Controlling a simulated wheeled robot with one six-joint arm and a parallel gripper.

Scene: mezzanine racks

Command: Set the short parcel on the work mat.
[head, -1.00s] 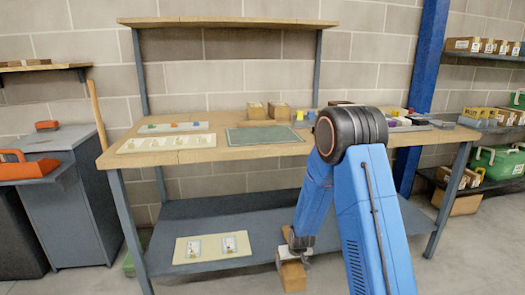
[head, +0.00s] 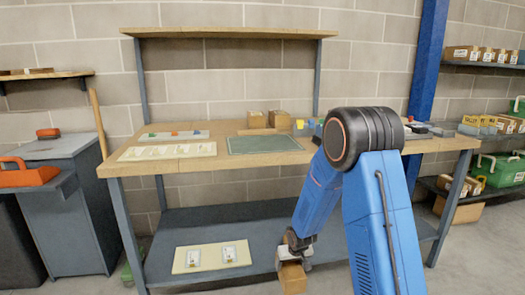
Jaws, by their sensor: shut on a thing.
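My gripper (head: 294,262) hangs low in front of the workbench, near the height of its lower shelf. It is shut on a small brown cardboard parcel (head: 292,279), which hangs below the jaws. The fingertips are small and partly hidden by my arm. The green work mat (head: 264,145) lies flat on the wooden bench top, and its visible surface is bare. My gripper and the parcel are below and in front of the mat, well apart from it.
Two cardboard boxes (head: 278,119) stand behind the mat. A cream board (head: 168,151) lies left of it on the bench top (head: 200,165). An upper shelf (head: 230,32) spans above. A pale board with two cards (head: 212,256) lies on the lower shelf (head: 190,235).

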